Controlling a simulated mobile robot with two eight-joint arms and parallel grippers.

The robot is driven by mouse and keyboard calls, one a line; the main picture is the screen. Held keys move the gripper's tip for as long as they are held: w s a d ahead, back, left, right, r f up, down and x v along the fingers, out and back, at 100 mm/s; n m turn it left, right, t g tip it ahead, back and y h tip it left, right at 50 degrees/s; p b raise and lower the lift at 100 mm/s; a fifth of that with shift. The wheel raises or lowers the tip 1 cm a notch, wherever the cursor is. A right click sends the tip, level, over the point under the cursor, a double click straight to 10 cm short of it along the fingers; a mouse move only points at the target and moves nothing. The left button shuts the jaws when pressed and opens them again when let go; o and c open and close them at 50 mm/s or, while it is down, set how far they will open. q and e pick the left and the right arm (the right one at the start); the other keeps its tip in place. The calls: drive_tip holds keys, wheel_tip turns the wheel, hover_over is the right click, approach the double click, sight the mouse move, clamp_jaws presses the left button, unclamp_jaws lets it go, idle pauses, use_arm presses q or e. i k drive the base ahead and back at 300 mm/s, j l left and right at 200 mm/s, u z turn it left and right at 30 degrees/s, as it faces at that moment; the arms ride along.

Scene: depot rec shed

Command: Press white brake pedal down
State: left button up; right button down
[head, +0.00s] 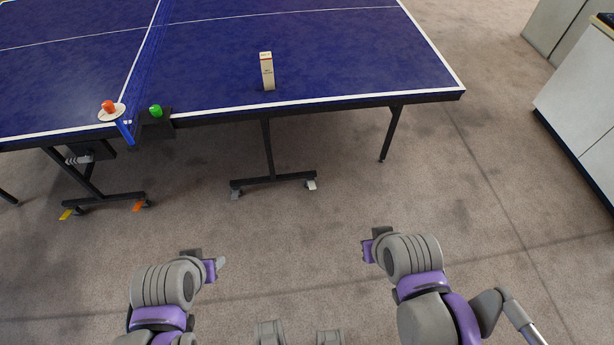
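The white brake pedal (311,186) is a small pale tab at the right caster of the table's middle leg frame, near the carpet. A greyer pedal (236,195) is at that frame's left caster. My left gripper (218,265) is low in front of the table, to the left of the white pedal and apart from it. My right gripper (367,250) is to the right of the white pedal, also apart from it. Neither gripper visibly holds anything. Their fingers are mostly hidden or too small to show whether they are open.
The blue table tennis table (350,60) overhangs the pedals. A white box (267,72), a red item on a white disc (119,114) and a green knob (155,111) are along its near side. Yellow (66,214) and orange (137,206) pedals are left. Open carpet lies in front.

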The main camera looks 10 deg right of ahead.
sight(312, 185)
drive_tip(key=i+j+z, duration=0.1)
drive_tip(key=i+j, duration=1)
drive_tip(key=i, duration=0.15)
